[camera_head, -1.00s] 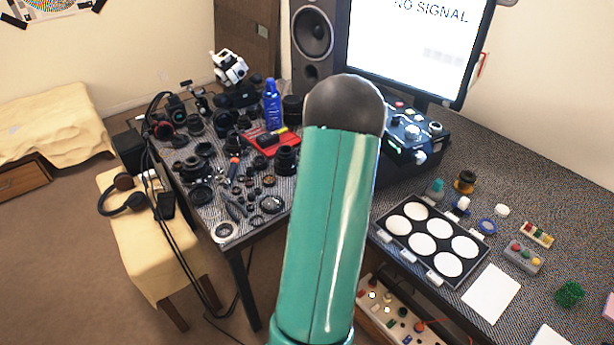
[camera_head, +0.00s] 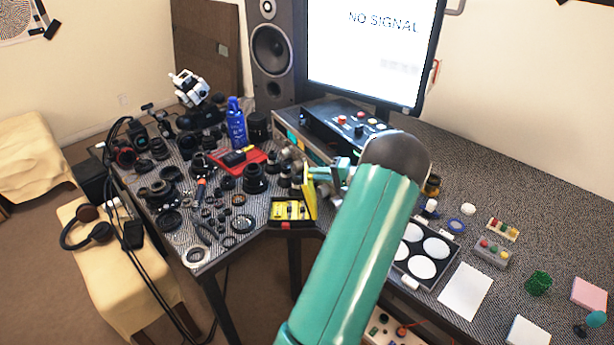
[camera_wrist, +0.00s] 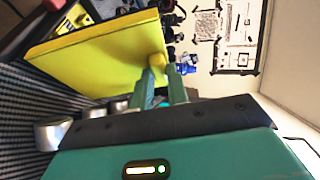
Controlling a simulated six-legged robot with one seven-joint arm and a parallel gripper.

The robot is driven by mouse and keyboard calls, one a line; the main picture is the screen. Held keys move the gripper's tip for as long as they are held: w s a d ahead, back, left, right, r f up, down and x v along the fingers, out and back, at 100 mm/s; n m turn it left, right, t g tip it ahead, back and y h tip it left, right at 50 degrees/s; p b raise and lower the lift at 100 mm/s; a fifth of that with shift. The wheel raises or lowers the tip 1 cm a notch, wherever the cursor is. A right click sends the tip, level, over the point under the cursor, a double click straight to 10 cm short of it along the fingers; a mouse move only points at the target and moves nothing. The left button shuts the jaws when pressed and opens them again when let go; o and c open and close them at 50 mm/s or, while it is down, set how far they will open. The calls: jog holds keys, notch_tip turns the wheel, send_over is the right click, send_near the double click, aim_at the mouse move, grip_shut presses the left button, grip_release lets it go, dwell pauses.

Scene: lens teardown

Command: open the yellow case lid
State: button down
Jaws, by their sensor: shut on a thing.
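The yellow case (camera_head: 291,224) sits on the desk near the inner corner, with its black and yellow inside and small items showing. Its yellow lid (camera_head: 309,186) stands raised, roughly upright, on the right side of the case. My gripper (camera_head: 323,173) is at the lid's upper edge. In the wrist view the lid (camera_wrist: 100,55) fills the upper left as a tilted yellow panel.
Lens parts and tools crowd the desk left of the case, near a red tray (camera_head: 228,160) and a blue bottle (camera_head: 236,125). A control box (camera_head: 350,125) stands behind my gripper. A tray of white discs (camera_head: 424,268) lies to the right, partly behind my arm.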

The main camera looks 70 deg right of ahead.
jog(key=shift+s+d+f, duration=0.15)
jog(key=shift+s, duration=0.5)
jog(key=shift+s+d+f, duration=0.1)
jog(key=shift+s+d, duration=0.05)
jog(key=shift+s, duration=0.45)
jog(key=shift+f, duration=0.15)
jog(key=c, duration=1.4)
grip_release()
jog(key=shift+o, duration=0.2)
jog(key=shift+d, duration=0.1)
jog(key=v, duration=1.3)
jog(key=shift+s, duration=0.4)
jog(key=shift+c, duration=0.2)
